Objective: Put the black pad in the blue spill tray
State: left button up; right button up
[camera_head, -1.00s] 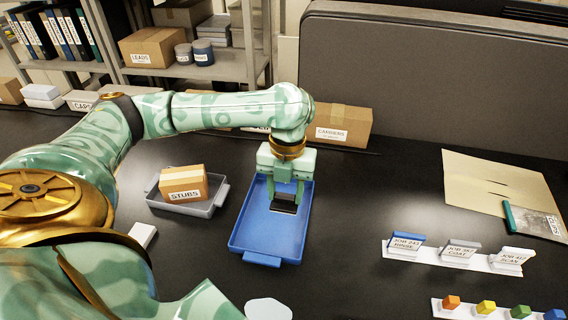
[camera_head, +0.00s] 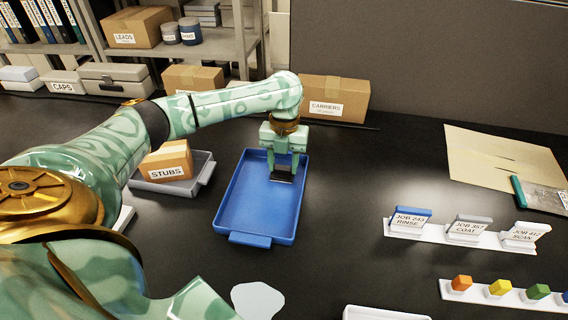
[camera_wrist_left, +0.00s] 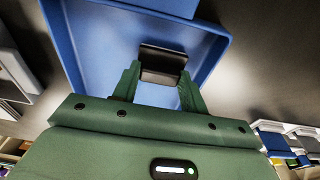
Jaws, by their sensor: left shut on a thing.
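The blue spill tray (camera_head: 252,206) lies on the black bench in the middle of the head view, and its floor looks bare. My left gripper (camera_head: 283,172) is over the tray's far right part, pointing down. It is shut on the black pad (camera_head: 282,175). The left wrist view shows the black pad (camera_wrist_left: 162,62) between the two green fingers, with the blue tray (camera_wrist_left: 100,40) behind it. I cannot tell whether the pad touches the tray floor. My right gripper is out of view.
A grey tray with a STUBS box (camera_head: 168,160) stands left of the blue tray. A CARRIERS box (camera_head: 334,99) stands behind. Job cards on a white rack (camera_head: 465,234) and coloured blocks (camera_head: 500,288) are at right. A pale flat patch (camera_head: 257,300) lies in front.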

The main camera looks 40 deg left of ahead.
pick_arm(q)
jog(key=o, duration=1)
jog(key=r+p, duration=0.1)
jog(key=r, duration=0.3)
jog(key=w+r+p, duration=0.1)
jog(key=r+p, duration=0.1)
jog(key=r, duration=0.2)
jog(key=r+p, duration=0.2)
jog(key=r, duration=0.2)
jog(key=shift+w+a+r, duration=0.1)
jog(key=shift+w+a, duration=0.05)
jog(key=shift+a, duration=0.15)
